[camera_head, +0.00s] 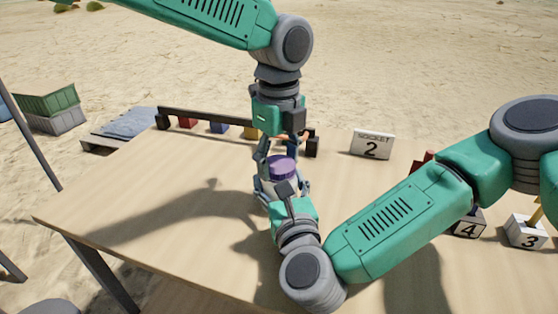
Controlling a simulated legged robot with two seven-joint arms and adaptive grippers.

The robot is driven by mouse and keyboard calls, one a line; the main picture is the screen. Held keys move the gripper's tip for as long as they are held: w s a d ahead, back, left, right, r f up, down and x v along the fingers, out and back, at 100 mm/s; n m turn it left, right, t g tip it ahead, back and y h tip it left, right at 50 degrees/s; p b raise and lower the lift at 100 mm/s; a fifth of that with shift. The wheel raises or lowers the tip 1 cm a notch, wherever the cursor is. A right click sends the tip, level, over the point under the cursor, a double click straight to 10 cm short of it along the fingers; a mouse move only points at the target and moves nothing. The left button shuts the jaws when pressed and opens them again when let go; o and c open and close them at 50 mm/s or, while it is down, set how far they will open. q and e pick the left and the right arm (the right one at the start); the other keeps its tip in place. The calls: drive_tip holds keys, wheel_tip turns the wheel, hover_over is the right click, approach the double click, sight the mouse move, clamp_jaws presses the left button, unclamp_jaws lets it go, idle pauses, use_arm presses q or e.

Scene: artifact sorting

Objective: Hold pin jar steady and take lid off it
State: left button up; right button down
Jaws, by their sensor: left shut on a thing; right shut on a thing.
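The pin jar (267,186) stands upright on the table near its middle, mostly hidden by my grippers. Its round purple lid (282,166) shows on top. My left gripper (279,158) comes down from above, its fingers shut on the lid's sides. My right gripper (281,187) reaches in low from the front, its fingers shut around the jar's body below the lid. I cannot tell whether there is a gap between lid and jar. The jar's contents are hidden.
A dark rack (222,121) with red, blue and yellow pieces stands behind the jar. White blocks marked 2 (373,145), 4 (468,226) and 3 (525,232) stand to the right. The left part of the wooden table (120,205) is clear.

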use_arm(q)
drive_tip(key=n, duration=0.5)
drive_tip(key=shift+n, duration=0.3)
drive_tip(key=n, duration=0.2)
drive_tip(key=shift+n, duration=0.4)
drive_tip(key=n, duration=0.6)
drive_tip(key=shift+d+n, duration=0.1)
drive_tip(key=shift+n, duration=0.2)
drive_tip(key=o, duration=1.3)
drive_tip(key=shift+r, duration=0.1)
